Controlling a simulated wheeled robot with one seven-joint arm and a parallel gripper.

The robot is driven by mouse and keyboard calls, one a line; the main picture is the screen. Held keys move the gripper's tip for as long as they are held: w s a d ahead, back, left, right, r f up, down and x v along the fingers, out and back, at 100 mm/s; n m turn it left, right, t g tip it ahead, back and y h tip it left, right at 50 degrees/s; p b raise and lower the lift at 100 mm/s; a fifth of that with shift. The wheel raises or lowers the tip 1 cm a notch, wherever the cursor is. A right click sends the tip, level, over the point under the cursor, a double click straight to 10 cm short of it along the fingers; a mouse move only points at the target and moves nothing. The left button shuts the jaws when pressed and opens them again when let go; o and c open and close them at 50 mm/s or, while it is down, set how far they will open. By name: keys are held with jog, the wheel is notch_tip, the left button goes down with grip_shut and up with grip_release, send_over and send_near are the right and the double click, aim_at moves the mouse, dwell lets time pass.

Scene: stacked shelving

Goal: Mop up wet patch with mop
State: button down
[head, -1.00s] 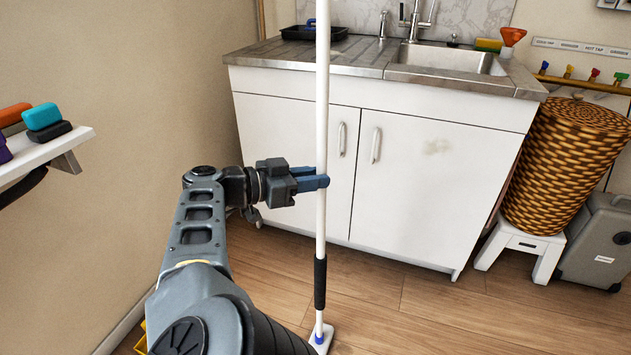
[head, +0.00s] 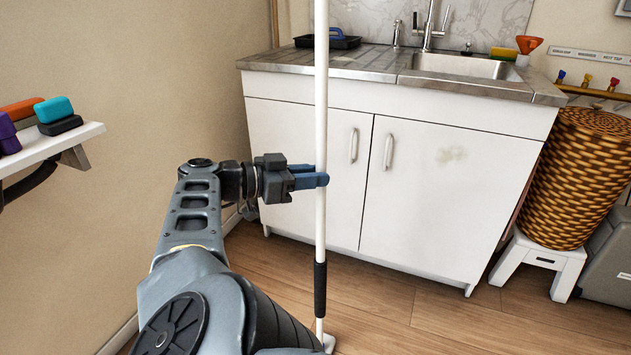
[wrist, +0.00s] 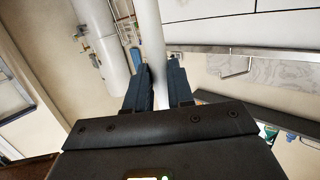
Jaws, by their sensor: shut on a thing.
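The mop is a long white pole (head: 321,120) with a black sleeve near its lower end. It stands close to upright in the head view, in front of the white sink cabinet. Its white head (head: 327,343) is low at the bottom edge of the head view, mostly cut off. My gripper (head: 318,180) is shut on the pole at about mid-height. In the wrist view the pole (wrist: 148,32) runs between the two blue fingers. No wet patch can be made out on the wooden floor in view.
A white sink cabinet (head: 430,190) with a metal worktop stands behind the mop. A wicker basket (head: 575,175) on a white stool (head: 540,263) stands at the right, beside a grey case (head: 608,262). A wall shelf (head: 60,147) with coloured blocks is at the left. Wooden floor (head: 420,325) is clear in front.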

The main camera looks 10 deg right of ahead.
jog(key=shift+w+a+b, duration=0.2)
jog(key=shift+a+b, duration=0.05)
jog(key=shift+b, duration=0.1)
jog(key=shift+w+a+b, duration=0.1)
jog(key=shift+a+b, duration=0.05)
jog(key=shift+b, duration=0.15)
jog(key=shift+w+a+b, duration=0.55)
jog(key=shift+a+b, duration=0.3)
jog(key=shift+b, duration=1.1)
jog(key=shift+w+a+f+b, duration=0.1)
jog(key=shift+w+a+b, duration=0.3)
jog(key=shift+b, duration=0.9)
jog(key=shift+w+a+b, duration=0.1)
jog(key=shift+a+b, duration=0.35)
jog(key=shift+b, duration=0.6)
jog(key=shift+w+a+f+b, duration=0.1)
jog(key=shift+w+a+b, duration=0.3)
jog(key=shift+b, duration=1.3)
jog(key=shift+w+a+b, duration=0.15)
jog(key=shift+a+b, duration=0.25)
jog(key=shift+b, duration=1.1)
jog(key=shift+a+r+p, duration=0.1)
jog(key=shift+r+p, duration=0.1)
jog(key=shift+p, duration=0.1)
